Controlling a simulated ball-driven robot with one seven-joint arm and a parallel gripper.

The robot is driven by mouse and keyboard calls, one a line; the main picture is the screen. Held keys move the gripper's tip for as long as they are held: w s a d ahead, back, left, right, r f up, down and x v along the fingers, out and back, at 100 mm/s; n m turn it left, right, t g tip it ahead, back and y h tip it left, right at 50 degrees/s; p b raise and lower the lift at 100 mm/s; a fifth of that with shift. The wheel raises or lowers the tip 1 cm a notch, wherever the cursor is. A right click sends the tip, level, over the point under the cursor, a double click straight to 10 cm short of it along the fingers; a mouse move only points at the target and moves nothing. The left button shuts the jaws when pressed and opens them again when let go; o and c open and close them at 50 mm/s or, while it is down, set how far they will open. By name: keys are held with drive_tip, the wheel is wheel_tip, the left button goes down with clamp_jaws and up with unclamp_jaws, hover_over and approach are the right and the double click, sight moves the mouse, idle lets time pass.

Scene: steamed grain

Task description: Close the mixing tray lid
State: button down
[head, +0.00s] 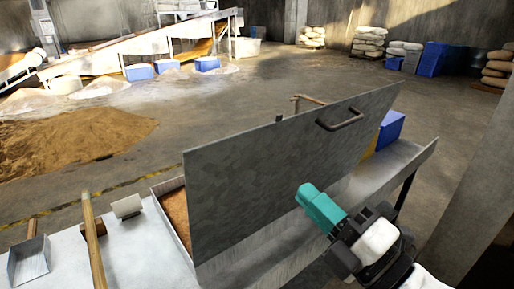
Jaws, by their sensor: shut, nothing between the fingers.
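The mixing tray lid (280,175) is a large flat grey metal panel, standing raised and slightly tilted in the middle of the head view. My gripper (304,192), teal, is shut and empty in front of the lid's lower right part, below the handle. I cannot tell whether it touches the panel.
A metal worktop (140,250) at lower left holds a wooden-handled tool (93,235), a metal scoop (29,260) and a small metal piece (126,206). A blue bin (390,129) stands behind the lid. A pillar (480,180) rises at right. The floor beyond is mostly open, with a grain heap (65,140).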

drive_tip(key=w+b, duration=0.1)
drive_tip(key=b, duration=0.2)
approach(247, 136)
drive_tip(key=x, duration=0.5)
drive_tip(key=shift+w+a+r+b, duration=0.1)
drive_tip(key=shift+a+r+b, duration=0.05)
drive_tip(key=shift+b, duration=0.25)
drive_tip(key=shift+w+a, duration=0.4)
drive_tip(key=shift+w, duration=0.25)
drive_tip(key=shift+r, duration=0.1)
